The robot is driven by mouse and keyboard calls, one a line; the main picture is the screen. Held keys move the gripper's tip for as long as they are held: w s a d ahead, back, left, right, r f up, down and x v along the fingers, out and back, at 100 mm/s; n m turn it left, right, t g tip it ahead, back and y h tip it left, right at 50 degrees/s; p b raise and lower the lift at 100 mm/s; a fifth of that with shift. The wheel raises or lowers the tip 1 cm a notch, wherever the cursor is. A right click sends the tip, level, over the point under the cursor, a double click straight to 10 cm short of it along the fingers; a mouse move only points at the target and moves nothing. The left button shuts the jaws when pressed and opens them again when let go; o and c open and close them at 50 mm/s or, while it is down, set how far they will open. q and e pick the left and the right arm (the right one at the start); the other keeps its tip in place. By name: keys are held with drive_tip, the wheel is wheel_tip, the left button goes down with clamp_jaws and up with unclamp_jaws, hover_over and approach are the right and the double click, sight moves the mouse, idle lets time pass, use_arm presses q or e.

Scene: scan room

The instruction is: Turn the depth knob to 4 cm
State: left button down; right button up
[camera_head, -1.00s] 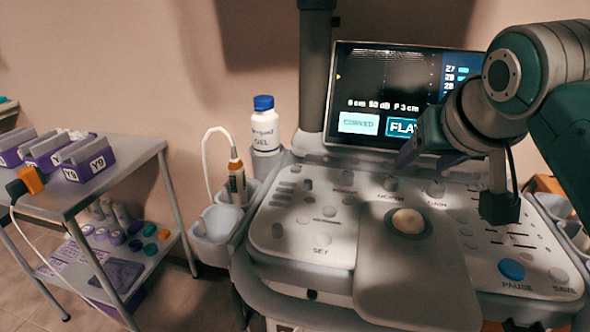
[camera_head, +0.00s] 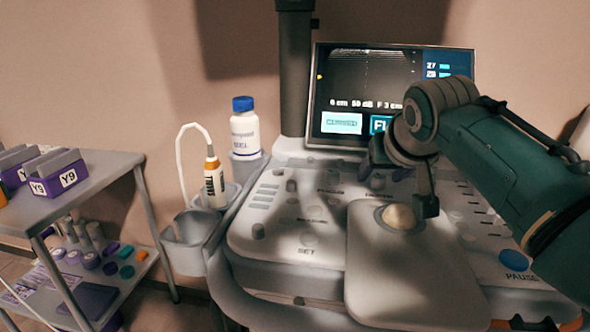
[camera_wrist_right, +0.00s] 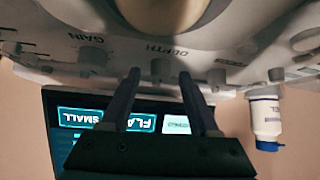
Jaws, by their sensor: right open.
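In the wrist view my right gripper (camera_wrist_right: 159,76) is open, with one dark finger on either side of the knob's line. I cannot tell whether the fingertips reach around it. The screen (camera_head: 366,78) reads 6 cm, about 50 dB and F 3 cm; my right arm covers part of it. My left gripper is not in view.
The gain knob (camera_wrist_right: 92,54) stands near the depth knob. The trackball (camera_head: 400,217) lies nearer the console's front. A gel bottle (camera_head: 244,128) and a probe (camera_head: 214,180) stand at the console's left. A cart (camera_head: 90,190) with labelled bins stands farther left.

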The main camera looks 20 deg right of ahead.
clamp_jaws()
idle(0.6)
